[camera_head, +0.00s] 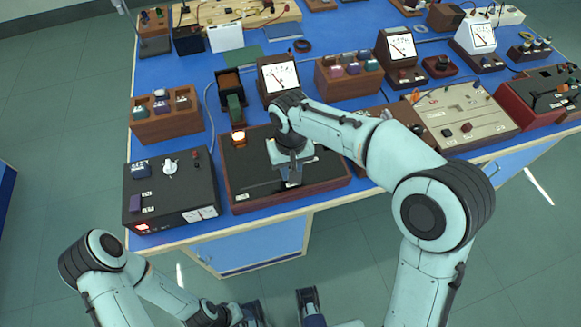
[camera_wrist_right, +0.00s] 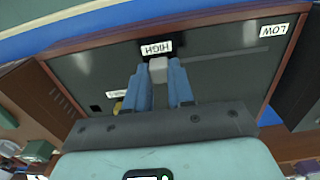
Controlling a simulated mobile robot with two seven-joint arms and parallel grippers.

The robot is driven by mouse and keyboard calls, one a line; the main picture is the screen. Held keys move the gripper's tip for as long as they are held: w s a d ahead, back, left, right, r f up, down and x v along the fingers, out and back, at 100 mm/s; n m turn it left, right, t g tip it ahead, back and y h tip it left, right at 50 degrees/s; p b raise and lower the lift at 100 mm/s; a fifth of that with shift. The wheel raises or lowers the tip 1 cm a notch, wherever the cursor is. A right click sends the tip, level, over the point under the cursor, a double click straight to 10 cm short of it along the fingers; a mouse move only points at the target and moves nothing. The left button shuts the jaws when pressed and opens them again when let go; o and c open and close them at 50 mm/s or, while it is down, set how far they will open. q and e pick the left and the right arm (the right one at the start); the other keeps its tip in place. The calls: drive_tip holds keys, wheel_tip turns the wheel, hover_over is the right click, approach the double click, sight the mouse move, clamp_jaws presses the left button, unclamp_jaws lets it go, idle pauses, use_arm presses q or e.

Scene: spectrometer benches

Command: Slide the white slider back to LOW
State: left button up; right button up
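The white slider (camera_wrist_right: 158,70) stands on the dark panel of a wood-framed box (camera_head: 245,181), right by the HIGH label (camera_wrist_right: 156,47). The LOW label (camera_wrist_right: 273,30) is further along the panel, to the right in the right wrist view; a pale slot line runs toward it. My right gripper (camera_wrist_right: 160,82) has its two blue fingers on either side of the slider, seemingly touching it. In the head view my right gripper (camera_head: 289,174) reaches down over the box and hides the slider. My left arm is low at the bottom left, off the bench; its gripper (camera_head: 250,314) is partly cut off.
A lit orange lamp (camera_head: 238,138) is at the box's back left corner. A black control unit (camera_head: 170,188) stands to the left, and a meter (camera_head: 279,79) behind. A beige panel box (camera_head: 462,118) is to the right. The blue bench's front edge is close in front of the box.

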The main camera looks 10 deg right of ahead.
clamp_jaws()
drive_tip(key=a+p, duration=0.3)
drive_tip(key=a, duration=0.8)
drive_tip(key=shift+s+a+r+p, duration=0.1)
drive_tip(key=shift+s+a+p, duration=0.05)
drive_tip(key=shift+a+p, duration=0.2)
drive_tip(key=shift+a, duration=0.35)
drive_tip(key=o, duration=0.7)
unclamp_jaws()
drive_tip(key=shift+a, duration=0.1)
wheel_tip(320, 180, up, 13)
drive_tip(key=shift+r+p, duration=0.15)
drive_tip(key=shift+p, duration=0.9)
drive_tip(key=shift+s, duration=0.1)
